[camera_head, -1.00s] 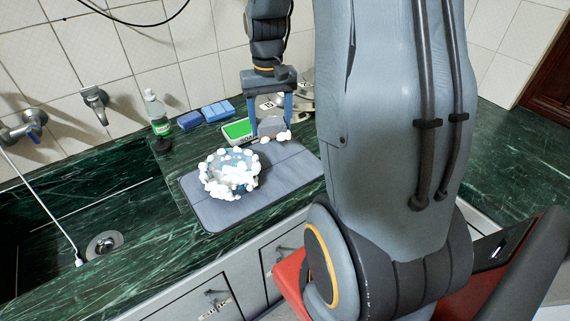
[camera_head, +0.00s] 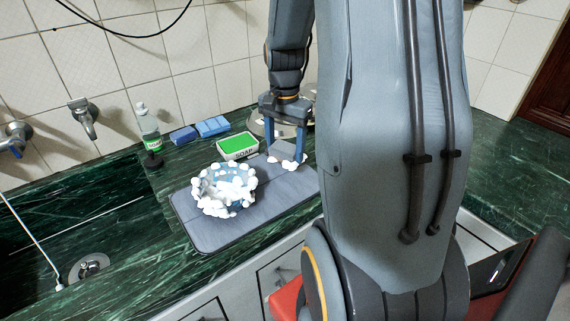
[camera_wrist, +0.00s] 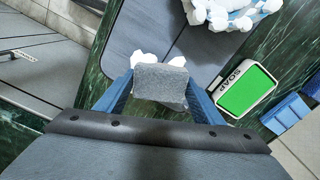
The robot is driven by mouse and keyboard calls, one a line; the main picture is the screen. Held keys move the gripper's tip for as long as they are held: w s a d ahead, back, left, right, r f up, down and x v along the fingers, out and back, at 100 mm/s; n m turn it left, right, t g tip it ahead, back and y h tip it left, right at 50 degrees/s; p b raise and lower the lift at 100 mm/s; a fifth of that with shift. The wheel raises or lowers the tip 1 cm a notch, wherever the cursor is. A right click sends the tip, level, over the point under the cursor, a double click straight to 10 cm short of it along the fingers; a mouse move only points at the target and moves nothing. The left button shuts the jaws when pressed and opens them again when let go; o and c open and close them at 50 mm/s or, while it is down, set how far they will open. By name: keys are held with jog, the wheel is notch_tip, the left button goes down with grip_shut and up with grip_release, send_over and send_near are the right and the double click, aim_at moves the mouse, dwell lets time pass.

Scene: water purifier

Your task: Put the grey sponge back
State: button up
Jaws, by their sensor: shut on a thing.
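My gripper (camera_head: 287,155) is shut on the grey sponge (camera_wrist: 161,84), with a blue finger on each side of it. White foam clings to the sponge's edge. In the head view the sponge (camera_head: 282,150) is over or at the far right part of the grey mat (camera_head: 205,230); I cannot tell whether it touches the mat. The mat also shows in the wrist view (camera_wrist: 212,60).
A bowl covered in white foam (camera_head: 226,190) sits on the mat. A green-topped soap box (camera_head: 238,146) is beside my gripper. Blue sponges (camera_head: 211,126) and a bottle (camera_head: 148,128) stand near the wall. Something round and metallic (camera_head: 262,124) is behind my gripper. The sink is at left.

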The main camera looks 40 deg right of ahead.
aim_at(285, 173)
jog(key=shift+f+p, duration=0.3)
jog(key=shift+f, duration=2.35)
jog(key=shift+f, duration=0.1)
jog(key=o, duration=0.9)
notch_tip(285, 173, up, 12)
jog(key=shift+r+b, duration=0.15)
jog(key=shift+b, duration=0.65)
